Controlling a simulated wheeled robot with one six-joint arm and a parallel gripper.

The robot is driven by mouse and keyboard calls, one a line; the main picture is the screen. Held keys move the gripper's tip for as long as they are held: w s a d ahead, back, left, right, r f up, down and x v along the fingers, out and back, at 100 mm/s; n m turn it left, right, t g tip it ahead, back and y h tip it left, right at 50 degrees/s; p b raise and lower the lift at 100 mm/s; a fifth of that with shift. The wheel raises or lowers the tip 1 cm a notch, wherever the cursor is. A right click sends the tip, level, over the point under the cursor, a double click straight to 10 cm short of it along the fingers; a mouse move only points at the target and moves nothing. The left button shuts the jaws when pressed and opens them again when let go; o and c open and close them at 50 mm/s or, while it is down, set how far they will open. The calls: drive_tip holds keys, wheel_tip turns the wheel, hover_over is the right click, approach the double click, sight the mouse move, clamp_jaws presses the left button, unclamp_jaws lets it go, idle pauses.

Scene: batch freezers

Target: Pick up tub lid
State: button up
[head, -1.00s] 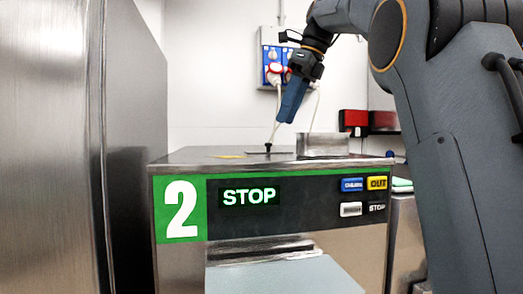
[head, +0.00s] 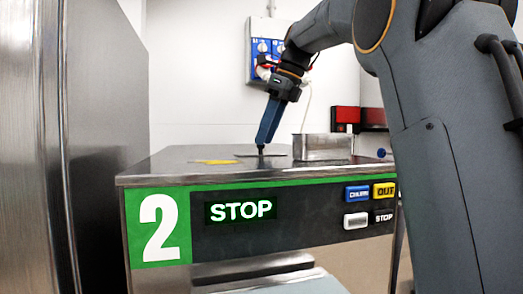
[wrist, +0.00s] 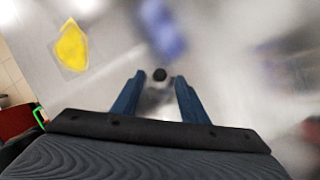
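The tub lid (head: 277,156) is a flat metal plate on the top of batch freezer 2, with a small black knob (head: 261,149) standing up from it. My gripper (head: 262,143) points down, tilted, with its blue fingertips at the knob. In the wrist view my gripper (wrist: 158,76) is open, one finger on each side of the black knob (wrist: 159,74), with a visible gap on both sides. The lid's plate is blurred in the wrist view and its edges cannot be made out there.
A metal open box (head: 323,147) stands on the freezer top, right of the lid. A yellow sticker (head: 216,162) lies flat to the left. The freezer front (head: 100,224) shows "2" and "STOP". A tall steel cabinet (head: 28,150) stands close on the left. Blue sockets (head: 262,48) are on the wall.

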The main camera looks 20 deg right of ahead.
drive_tip(key=shift+x, duration=1.05)
clamp_jaws()
drive_tip(key=shift+r, duration=0.1)
